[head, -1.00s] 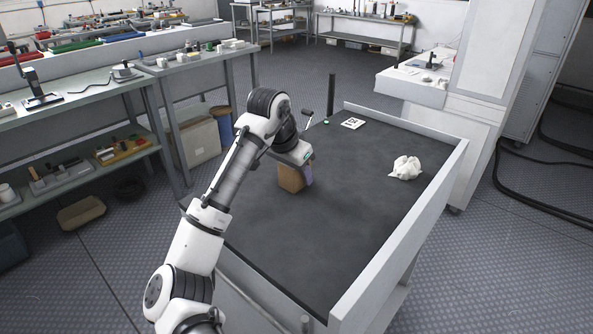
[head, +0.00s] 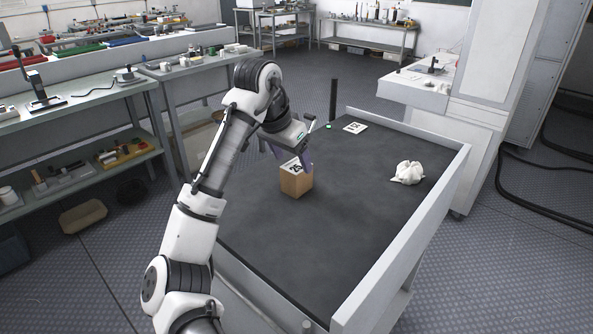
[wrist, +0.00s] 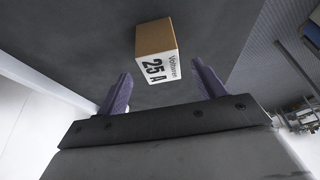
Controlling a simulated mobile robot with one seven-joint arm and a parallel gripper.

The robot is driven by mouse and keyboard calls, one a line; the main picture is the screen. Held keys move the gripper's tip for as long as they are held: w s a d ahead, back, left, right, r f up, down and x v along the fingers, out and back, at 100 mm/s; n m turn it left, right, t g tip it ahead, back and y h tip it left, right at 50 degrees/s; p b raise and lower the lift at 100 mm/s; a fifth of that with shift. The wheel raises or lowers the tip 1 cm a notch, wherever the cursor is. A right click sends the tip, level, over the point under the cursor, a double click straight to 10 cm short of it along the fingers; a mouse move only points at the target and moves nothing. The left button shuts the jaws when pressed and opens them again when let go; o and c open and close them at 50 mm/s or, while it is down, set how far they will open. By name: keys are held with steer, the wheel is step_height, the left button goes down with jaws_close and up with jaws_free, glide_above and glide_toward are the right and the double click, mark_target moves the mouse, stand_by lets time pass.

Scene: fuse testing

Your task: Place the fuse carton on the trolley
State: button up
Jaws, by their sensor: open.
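The fuse carton (head: 297,182) is a small brown box with a white label on top, standing upright on the dark top of the trolley (head: 330,240). My gripper (head: 290,155) is open and empty, above and behind the carton in the head view. Its two purple fingers (wrist: 158,82) are spread and apart from the carton in the wrist view.
A crumpled white cloth (head: 408,173) lies on the trolley's right side, and a white label card (head: 355,127) lies at its far end. A raised pale rim (head: 400,245) runs along the right edge. The trolley top around the carton is clear.

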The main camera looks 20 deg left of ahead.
steer(key=v, duration=0.5)
